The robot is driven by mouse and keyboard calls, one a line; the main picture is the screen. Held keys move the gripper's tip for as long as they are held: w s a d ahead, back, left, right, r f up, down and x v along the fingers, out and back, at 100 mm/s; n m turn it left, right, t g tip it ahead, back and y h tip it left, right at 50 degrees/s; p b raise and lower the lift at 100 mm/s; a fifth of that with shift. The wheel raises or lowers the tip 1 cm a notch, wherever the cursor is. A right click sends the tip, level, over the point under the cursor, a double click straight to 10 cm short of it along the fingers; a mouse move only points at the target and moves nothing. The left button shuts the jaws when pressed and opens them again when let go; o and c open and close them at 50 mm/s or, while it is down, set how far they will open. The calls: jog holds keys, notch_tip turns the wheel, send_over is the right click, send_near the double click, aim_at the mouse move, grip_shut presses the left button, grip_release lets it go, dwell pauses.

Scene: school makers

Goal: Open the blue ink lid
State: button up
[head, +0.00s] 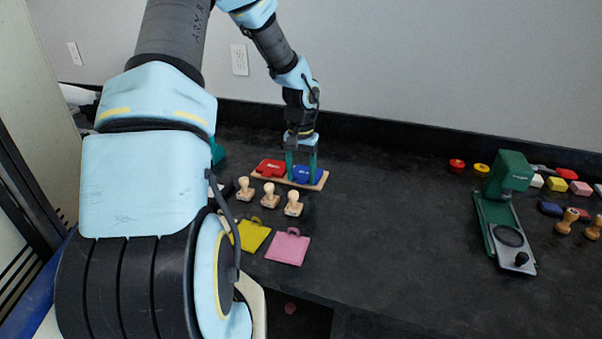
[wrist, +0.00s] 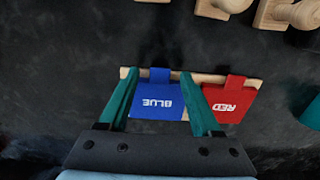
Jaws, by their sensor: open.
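The blue ink lid (head: 308,174) lies flat and closed on the right part of a wooden tray (head: 262,178) at the back of the counter. In the wrist view the blue lid (wrist: 157,101) carries the word BLUE and has a tab at its far edge. My gripper (head: 302,178) points down over it. In the wrist view my gripper (wrist: 160,78) is open, with one green finger on each side of the blue lid. I cannot tell whether the fingers touch it. The red ink lid (head: 272,167) lies beside it, and in the wrist view (wrist: 229,101).
Several wooden-handled stamps (head: 269,195) stand in front of the tray. A yellow bag-shaped piece (head: 252,235) and a pink one (head: 288,247) lie near the front edge. A green press (head: 508,178) stands at right among small blocks. The counter's middle is clear.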

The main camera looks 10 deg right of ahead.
grip_shut()
dwell(0.6)
dwell(0.9)
